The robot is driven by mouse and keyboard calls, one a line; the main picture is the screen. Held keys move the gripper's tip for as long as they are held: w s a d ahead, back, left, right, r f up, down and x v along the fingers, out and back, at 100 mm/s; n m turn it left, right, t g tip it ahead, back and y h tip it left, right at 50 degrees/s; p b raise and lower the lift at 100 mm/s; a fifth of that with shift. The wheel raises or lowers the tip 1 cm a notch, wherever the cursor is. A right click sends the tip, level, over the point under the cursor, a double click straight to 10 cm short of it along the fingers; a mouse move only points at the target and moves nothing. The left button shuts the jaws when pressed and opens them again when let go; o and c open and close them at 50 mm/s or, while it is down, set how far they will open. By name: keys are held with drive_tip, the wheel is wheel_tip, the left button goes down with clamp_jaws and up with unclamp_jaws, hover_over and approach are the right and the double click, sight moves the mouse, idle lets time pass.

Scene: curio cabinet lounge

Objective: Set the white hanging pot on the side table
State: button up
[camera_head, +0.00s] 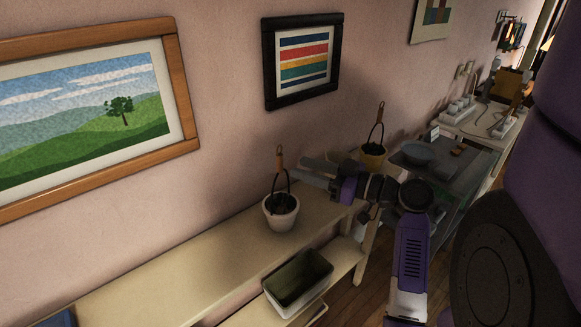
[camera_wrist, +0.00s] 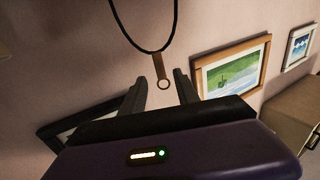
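The white hanging pot (camera_head: 281,215) stands upright on a long cream shelf unit (camera_head: 225,255) against the wall. It holds dark soil and has a black wire loop topped by a brown strap (camera_head: 280,158). My gripper (camera_head: 303,178) is right of the strap, above the pot, pointing left. In the wrist view, the strap with its end ring (camera_wrist: 161,72) shows between the two spread fingers (camera_wrist: 160,92), with clear space on both sides. The black loop shows above it; the pot body is out of that view. I cannot tell which surface is the side table.
The cream top left of the pot is clear.

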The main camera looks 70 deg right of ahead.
drive_tip(key=s+a, duration=0.1)
drive_tip(key=s, duration=0.5)
drive_tip(key=w+a+f+m+g+h, duration=0.1)
drive_tip(key=w+a+f+m, duration=0.1)
drive_tip(key=w+a+f, duration=0.3)
drive_tip(key=w+a+f+m+g, duration=0.2)
drive_tip(key=w+a+f, duration=0.1)
drive_tip(key=f, duration=0.4)
drive_tip(key=a+f+m+g, duration=0.2)
drive_tip(key=a+f, duration=0.6)
drive_tip(key=a, duration=0.2)
drive_tip(key=s+a+n, duration=0.2)
drive_tip(key=s+a, duration=0.3)
drive_tip(key=a, duration=0.4)
drive_tip(key=s+a+r+n+t+y, duration=0.2)
drive_tip(key=s+a+r+n, duration=0.3)
drive_tip(key=a, duration=0.5)
wheel_tip(320, 180, up, 3)
drive_tip(key=shift+s+a+n+y+b, duration=0.2)
drive_tip(key=shift+s+n+y+b, duration=0.15)
drive_tip(key=shift+s+y, duration=0.7)
drive_tip(key=shift+s, duration=0.15)
